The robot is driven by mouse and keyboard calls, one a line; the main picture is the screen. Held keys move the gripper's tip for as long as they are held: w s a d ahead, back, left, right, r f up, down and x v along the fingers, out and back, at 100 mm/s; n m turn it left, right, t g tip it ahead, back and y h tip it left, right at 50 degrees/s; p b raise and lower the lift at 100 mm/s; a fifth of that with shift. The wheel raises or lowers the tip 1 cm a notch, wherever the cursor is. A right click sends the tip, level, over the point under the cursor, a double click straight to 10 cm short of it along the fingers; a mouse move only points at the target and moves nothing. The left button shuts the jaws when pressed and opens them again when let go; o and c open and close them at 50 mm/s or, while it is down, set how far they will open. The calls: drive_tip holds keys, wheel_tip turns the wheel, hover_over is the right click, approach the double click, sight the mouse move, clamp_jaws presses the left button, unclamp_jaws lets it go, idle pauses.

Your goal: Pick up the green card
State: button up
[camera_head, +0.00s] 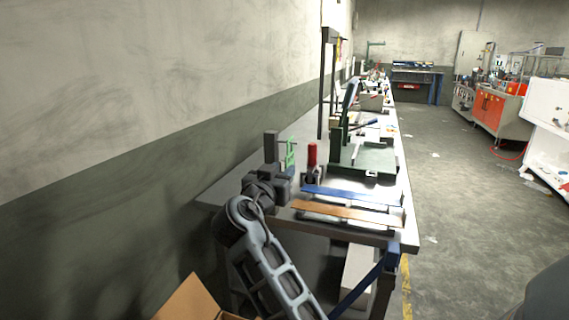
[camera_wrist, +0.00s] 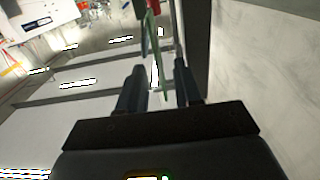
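A thin green piece (camera_head: 290,154), which I take to be the green card, stands upright at the near left of the workbench, just beyond my gripper. In the wrist view a narrow green strip (camera_wrist: 154,52) shows nearly edge-on, its near end between the two fingers. My gripper (camera_wrist: 158,75) is open, with a dark finger on each side of the strip and visible gaps. In the head view my dark gripper (camera_head: 268,185) is over the bench's near left corner and its fingertips are hard to make out.
A red cylinder (camera_head: 312,155) stands right of the green piece. A blue strip (camera_head: 350,197) and a brown strip (camera_head: 345,213) lie on the workbench (camera_head: 225,188).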

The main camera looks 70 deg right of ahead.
sight(290, 163)
drive_tip(key=d+p, duration=0.2)
drive_tip(key=d, duration=0.4)
drive_tip(key=shift+w, duration=0.15)
drive_tip(key=shift+f, duration=0.1)
clamp_jaws()
